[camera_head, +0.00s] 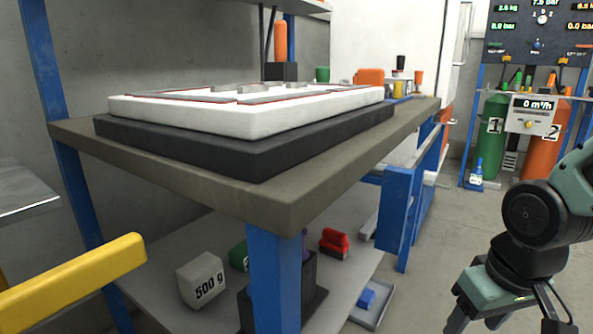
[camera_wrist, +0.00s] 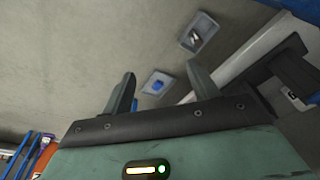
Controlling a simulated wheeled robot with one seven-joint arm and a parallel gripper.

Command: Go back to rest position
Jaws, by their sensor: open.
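My gripper shows in the wrist view (camera_wrist: 160,88) with its two dark fingers spread apart and nothing between them. Beyond the fingers lie the grey floor and a small tray with a blue thing (camera_wrist: 157,83). In the head view my arm comes in at the right edge, bent downward, with the gripper end low at the bottom right (camera_head: 490,325). The fingertips are cut off or hard to make out there. The gripper is to the right of the workbench (camera_head: 290,205) and apart from it.
A white and black slab (camera_head: 250,150) lies on the bench. Below are a 500 g block (camera_head: 201,280), a red thing (camera_head: 334,242) and a tray with a blue block (camera_head: 367,299). A yellow bar (camera_head: 75,280) is at left. Gas cylinders (camera_head: 490,130) stand behind. The floor between is clear.

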